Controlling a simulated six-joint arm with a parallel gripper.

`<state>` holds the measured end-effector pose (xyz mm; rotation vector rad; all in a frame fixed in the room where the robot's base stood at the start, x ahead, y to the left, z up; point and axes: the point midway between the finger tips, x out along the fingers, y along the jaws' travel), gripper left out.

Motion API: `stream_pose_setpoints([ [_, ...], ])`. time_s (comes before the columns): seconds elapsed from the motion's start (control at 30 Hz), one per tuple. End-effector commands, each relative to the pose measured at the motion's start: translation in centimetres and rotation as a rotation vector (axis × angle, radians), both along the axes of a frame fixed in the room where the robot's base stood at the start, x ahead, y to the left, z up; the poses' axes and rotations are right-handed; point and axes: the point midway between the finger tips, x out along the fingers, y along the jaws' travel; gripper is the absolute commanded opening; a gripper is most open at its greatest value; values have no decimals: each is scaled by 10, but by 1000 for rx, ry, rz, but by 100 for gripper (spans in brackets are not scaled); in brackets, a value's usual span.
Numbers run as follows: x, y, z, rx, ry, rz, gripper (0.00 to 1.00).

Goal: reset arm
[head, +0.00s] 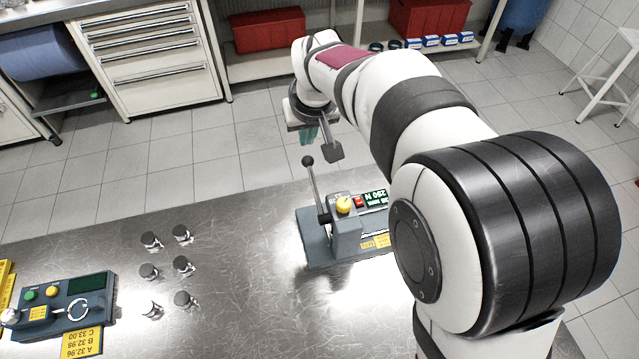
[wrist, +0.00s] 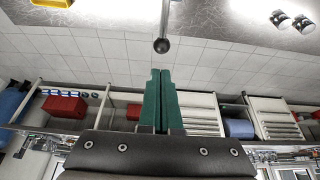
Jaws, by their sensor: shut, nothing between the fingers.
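My gripper (head: 309,134) is raised above the far edge of the metal table, just behind the tall lever of the grey press device. In the wrist view its two green fingers (wrist: 161,75) lie side by side, shut with nothing between them. The lever's black knob (wrist: 161,46) shows just beyond the fingertips in that view. In the head view the lever knob (head: 308,160) stands just below the gripper, and I cannot tell the exact gap. My arm spans the right side of the head view and hides part of the table.
The grey press device (head: 345,236) has a yellow knob and a green display. Several small metal pistons (head: 183,265) stand on the table (head: 235,225). A gauge device (head: 60,305) with a yellow label is at the left. Drawers (head: 150,55) and red boxes (head: 268,29) are beyond the table.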

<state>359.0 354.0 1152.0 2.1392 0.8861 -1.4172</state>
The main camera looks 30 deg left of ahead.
Motion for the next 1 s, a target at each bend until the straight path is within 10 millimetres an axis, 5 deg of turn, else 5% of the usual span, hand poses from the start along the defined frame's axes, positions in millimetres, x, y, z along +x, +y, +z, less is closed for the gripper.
stream_pose_setpoints([
  [0.53,-1,-1,11,0,1,-2,0],
  [0.6,0,-13,14,-1,10,-29,0],
  [0.67,-1,-43,20,-5,39,-102,0],
  [0.77,-20,-133,32,-10,133,-331,0],
  [0.9,-97,-252,31,3,305,-725,0],
  [1.0,-161,-297,19,25,418,-970,0],
])
